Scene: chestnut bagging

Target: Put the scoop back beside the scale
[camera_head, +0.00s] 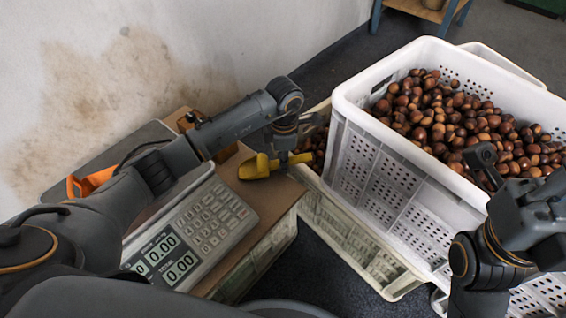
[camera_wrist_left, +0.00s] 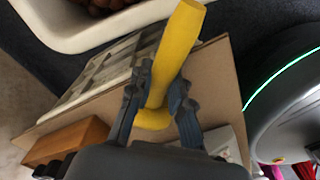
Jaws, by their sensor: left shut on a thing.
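The yellow scoop (camera_head: 258,168) is at the cardboard top (camera_head: 268,192), just right of the scale (camera_head: 204,222) in the head view. My left gripper (camera_head: 283,158) points down and is shut on the scoop. In the left wrist view the scoop (camera_wrist_left: 176,45) sits between the two fingers of my left gripper (camera_wrist_left: 160,95). I cannot tell whether the scoop touches the cardboard. The scale has a keypad and displays reading 0.00; my left arm hides part of it. My right gripper (camera_head: 484,162) is over the white crate's near edge, its finger opening unclear.
A white perforated crate (camera_head: 385,185) full of chestnuts (camera_head: 470,125) stands on the right. Another crate (camera_head: 350,235) with chestnuts lies lower, behind the cardboard's right edge. An orange object (camera_head: 90,182) and a wooden block (camera_wrist_left: 75,145) are near the scale. A stained wall borders the left.

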